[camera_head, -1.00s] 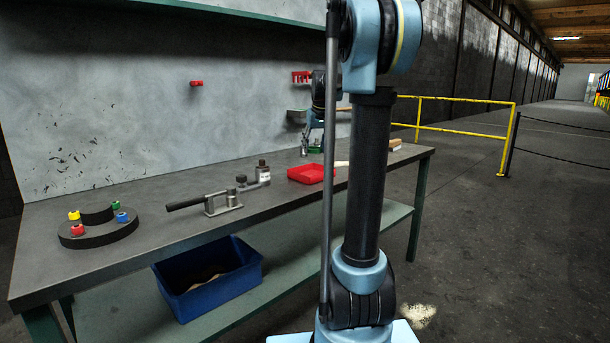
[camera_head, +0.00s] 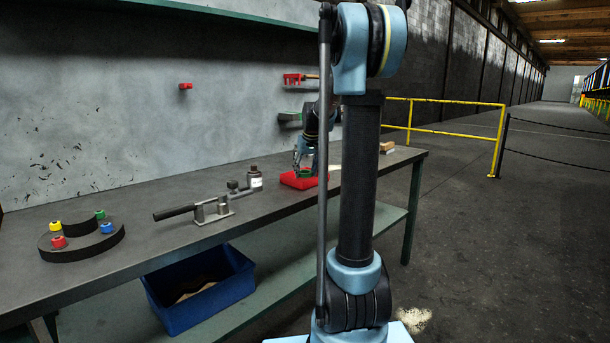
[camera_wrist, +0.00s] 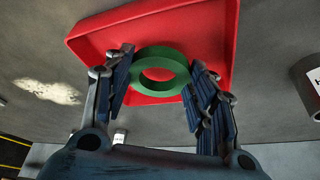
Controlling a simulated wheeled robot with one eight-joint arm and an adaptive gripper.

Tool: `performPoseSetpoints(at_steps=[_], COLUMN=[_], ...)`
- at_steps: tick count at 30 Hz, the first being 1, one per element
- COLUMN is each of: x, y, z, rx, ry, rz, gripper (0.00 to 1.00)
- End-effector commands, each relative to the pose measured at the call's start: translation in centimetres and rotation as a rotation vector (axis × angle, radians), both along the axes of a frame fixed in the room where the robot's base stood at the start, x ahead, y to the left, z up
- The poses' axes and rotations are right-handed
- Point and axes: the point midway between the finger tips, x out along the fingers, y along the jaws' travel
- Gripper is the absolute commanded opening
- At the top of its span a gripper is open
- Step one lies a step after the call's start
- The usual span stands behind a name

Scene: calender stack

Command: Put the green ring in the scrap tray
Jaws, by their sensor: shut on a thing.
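The green ring (camera_wrist: 161,58) is between the two fingers of my gripper (camera_wrist: 160,80) in the wrist view, and the fingers are shut on it. The red scrap tray (camera_wrist: 90,40) fills the background behind the ring, with the ring in front of its floor. In the head view my gripper (camera_head: 304,166) is at the tray (camera_head: 292,181), over its back part. Whether the ring touches the tray floor I cannot tell.
A lever tool (camera_head: 208,212) and a dark bottle with a white label (camera_head: 255,178) stand left of the tray on the bench (camera_head: 150,258). A curved black stand (camera_head: 98,242) with coloured knobs is at the far left. A blue bin (camera_head: 205,305) sits below.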

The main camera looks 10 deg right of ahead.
Motion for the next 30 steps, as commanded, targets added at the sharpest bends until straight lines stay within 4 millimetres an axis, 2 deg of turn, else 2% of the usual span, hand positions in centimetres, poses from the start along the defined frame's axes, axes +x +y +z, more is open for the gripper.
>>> performPoseSetpoints(at_steps=[3, 28, 29, 30], x=[0.0, 0.0, 0.0, 0.0], y=[0.0, -0.2, -0.2, -0.2], z=[-1.1, -2.3, -2.3, -2.3], rx=[0.000, 0.000, 0.000, 0.000], ry=[0.000, 0.000, 0.000, 0.001], rz=[0.000, -0.002, -0.002, -0.002], gripper=[0.28, 0.28, 0.54, 0.63])
